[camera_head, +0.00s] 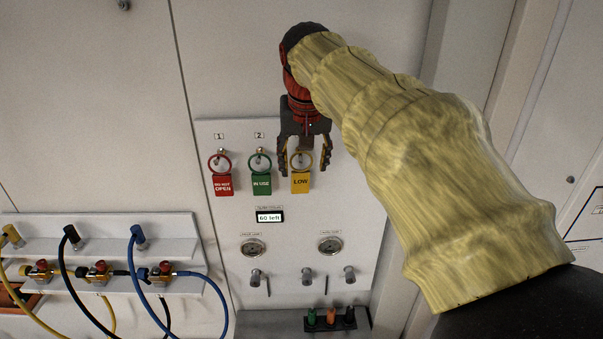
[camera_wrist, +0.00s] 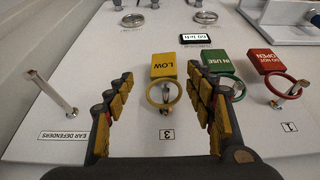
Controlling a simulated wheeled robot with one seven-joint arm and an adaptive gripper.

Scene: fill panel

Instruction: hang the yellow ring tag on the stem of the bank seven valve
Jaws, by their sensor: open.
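The yellow ring tag (camera_head: 300,184), marked LOW, hangs by its ring on a peg on the upright panel. In the wrist view its yellow plate (camera_wrist: 163,67) and ring are above a label 3. My gripper (camera_head: 304,166) is open, with one finger on each side of the tag's ring. In the wrist view my gripper (camera_wrist: 160,76) shows gaps between both fingers and the tag. Several small valves, such as the red-knobbed one (camera_head: 99,269), stand on the shelf at the left. I cannot read which valve is bank seven.
A red DO NOT OPEN tag (camera_head: 223,185) and a green IN USE tag (camera_head: 261,185) hang to the left; the green one is close to a finger. A bare peg (camera_wrist: 52,93) sticks out by the EAR DEFENDERS label. Gauges and hoses are lower down.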

